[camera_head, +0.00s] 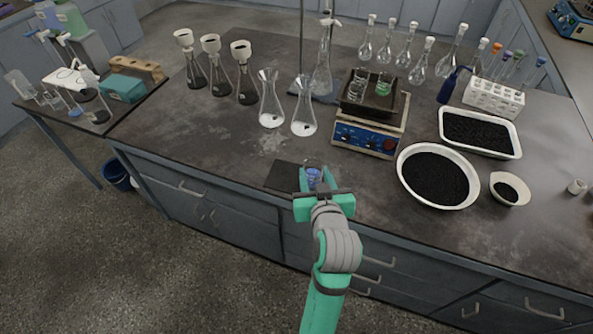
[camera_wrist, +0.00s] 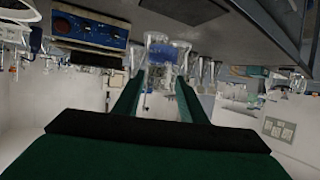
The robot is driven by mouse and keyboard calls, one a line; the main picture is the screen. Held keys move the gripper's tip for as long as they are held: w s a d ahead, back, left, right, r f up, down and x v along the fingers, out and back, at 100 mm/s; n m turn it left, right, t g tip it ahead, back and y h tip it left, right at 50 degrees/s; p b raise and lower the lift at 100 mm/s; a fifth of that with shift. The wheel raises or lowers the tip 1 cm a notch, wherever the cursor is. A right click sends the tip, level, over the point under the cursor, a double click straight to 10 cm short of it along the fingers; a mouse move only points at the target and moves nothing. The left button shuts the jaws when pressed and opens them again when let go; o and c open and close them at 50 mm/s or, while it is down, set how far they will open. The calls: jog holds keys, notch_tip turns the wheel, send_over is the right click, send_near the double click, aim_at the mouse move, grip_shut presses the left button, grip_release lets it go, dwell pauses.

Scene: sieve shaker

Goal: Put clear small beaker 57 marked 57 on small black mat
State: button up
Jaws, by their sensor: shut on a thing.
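A clear small beaker (camera_head: 314,176) with a blue patch is between the fingers of my gripper (camera_head: 313,182). The number on it is too small to read. In the wrist view the beaker (camera_wrist: 161,54) shows between the fingertips, in a picture that looks upside down. My gripper is shut on it. The small black mat (camera_head: 283,176) lies on the bench near its front edge. The beaker appears over the right part of the mat; my gripper hides that part. I cannot tell whether the beaker touches the mat.
Two conical flasks (camera_head: 271,103) stand behind the mat. A white bowl of black grains (camera_head: 439,204) is at the right. The bench left of the mat is clear.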

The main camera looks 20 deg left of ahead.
jog(key=w+a+f, duration=0.2)
jog(key=w+f, duration=0.1)
jog(key=f, duration=0.1)
jog(key=w+a+f, duration=0.3)
jog(key=f, duration=0.1)
jog(key=w+a+f, duration=0.2)
jog(key=a+f, duration=0.1)
jog(key=f, duration=0.1)
jog(key=shift+w+a, duration=0.15)
jog(key=shift+w, duration=0.25)
jog(key=shift+s+a+f, duration=0.1)
jog(key=shift+f, duration=0.1)
jog(key=shift+d+f, duration=0.15)
jog(key=shift+d, duration=0.15)
jog(key=o, duration=1.1)
jog(key=shift+a, duration=0.1)
